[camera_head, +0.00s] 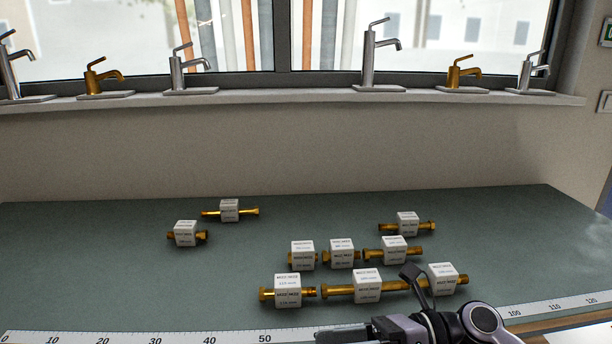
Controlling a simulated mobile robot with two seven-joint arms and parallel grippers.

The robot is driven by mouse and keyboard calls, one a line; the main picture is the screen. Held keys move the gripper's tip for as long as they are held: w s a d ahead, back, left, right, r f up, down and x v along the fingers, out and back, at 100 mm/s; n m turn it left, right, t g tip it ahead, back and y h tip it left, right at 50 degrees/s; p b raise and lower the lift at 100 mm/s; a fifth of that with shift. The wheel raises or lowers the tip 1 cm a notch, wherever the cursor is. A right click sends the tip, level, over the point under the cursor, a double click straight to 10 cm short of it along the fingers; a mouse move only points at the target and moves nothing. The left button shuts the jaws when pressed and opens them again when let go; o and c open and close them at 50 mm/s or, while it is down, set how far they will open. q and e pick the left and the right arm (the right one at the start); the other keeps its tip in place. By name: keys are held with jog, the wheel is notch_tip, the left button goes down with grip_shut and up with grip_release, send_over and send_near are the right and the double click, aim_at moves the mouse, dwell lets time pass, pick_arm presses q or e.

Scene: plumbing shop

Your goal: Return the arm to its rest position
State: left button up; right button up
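My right gripper (368,304) comes in at the bottom right, low over the front of the bench (120,290). One dark finger points up and the other points left, spread apart, with nothing seen gripped between them. Behind the fingers lies a long brass fitting with a white labelled block (367,286); I cannot tell how far the gripper is from it. The gripper and arm partly cover the bench front and ruler. My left arm and gripper are not in view.
More brass fittings with white blocks stand close by, including a right end block (441,279) and a front left block (288,290). A ruler strip (150,336) runs along the front edge. Several faucets (381,60) line the windowsill. The bench's left front is clear.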

jog(key=w+d+f+m+t+h, duration=0.2)
jog(key=d+f+m+t+h, duration=0.15)
jog(key=m+t, duration=0.85)
jog(key=w+d+f+m+t+h, duration=0.1)
jog(key=d+f+m+t+h, duration=0.35)
jog(key=m, duration=1.35)
jog(key=s+d+f+m+g+h, duration=0.2)
jog(key=s+d+f+m+h, duration=0.1)
jog(key=s+f+m, duration=0.4)
jog(key=s+d+f+m+g+h, duration=0.2)
jog(key=s+d+f+m+h, duration=0.2)
jog(key=s+f+m, duration=0.3)
notch_tip(320, 180, down, 5)
jog(key=shift+d+m+g+p, duration=0.35)
jog(key=shift+d+m+p, duration=0.05)
jog(key=shift+d+p, duration=0.05)
